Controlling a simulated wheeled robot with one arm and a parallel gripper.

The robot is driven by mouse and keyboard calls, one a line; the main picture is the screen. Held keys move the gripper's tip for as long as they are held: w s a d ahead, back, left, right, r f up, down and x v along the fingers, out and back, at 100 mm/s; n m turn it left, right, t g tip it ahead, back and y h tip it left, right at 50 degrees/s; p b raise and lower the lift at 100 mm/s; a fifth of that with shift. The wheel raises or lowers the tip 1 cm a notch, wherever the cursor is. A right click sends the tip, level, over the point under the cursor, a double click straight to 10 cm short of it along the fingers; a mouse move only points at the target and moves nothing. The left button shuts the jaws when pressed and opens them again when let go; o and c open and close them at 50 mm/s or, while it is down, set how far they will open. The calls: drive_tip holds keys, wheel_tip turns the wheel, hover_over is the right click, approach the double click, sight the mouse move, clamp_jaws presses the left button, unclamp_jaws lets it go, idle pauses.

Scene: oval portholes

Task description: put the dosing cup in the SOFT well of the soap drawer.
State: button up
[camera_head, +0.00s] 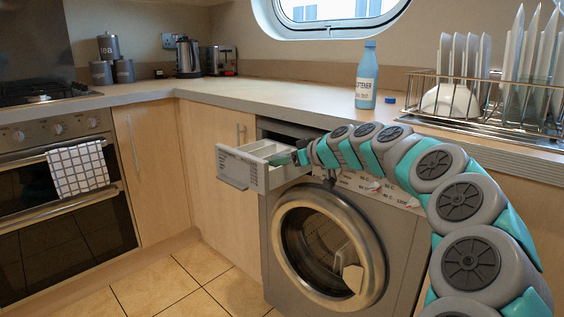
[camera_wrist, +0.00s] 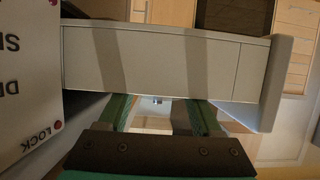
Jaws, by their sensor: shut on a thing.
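The soap drawer (camera_head: 240,168) is pulled out of the washing machine's top left. Its wells are partly visible from above, but I cannot read a SOFT mark. My gripper (camera_head: 283,158) reaches in from the right, over the drawer. In the wrist view, the drawer's pale side wall (camera_wrist: 165,65) crosses the picture and hides the fingertips. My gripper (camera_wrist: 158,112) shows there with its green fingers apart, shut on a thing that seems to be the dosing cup. The cup itself is not clearly seen, and I cannot tell whether it touches a well floor.
The washing machine (camera_head: 325,250) has its round door closed below the drawer. The control panel (camera_wrist: 25,75) is close at the left of the wrist view. A blue softener bottle (camera_head: 367,78), a small blue object (camera_head: 390,100) and a dish rack (camera_head: 480,105) stand on the worktop.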

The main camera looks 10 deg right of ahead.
drive_tip(key=shift+f, duration=0.35)
drive_tip(key=o, duration=1.4)
drive_tip(key=shift+f, duration=0.1)
drive_tip(key=shift+o, duration=0.6)
drive_tip(key=shift+r+p, duration=0.35)
drive_tip(key=shift+p, duration=0.25)
drive_tip(key=v, duration=1.2)
drive_tip(key=shift+r, duration=0.45)
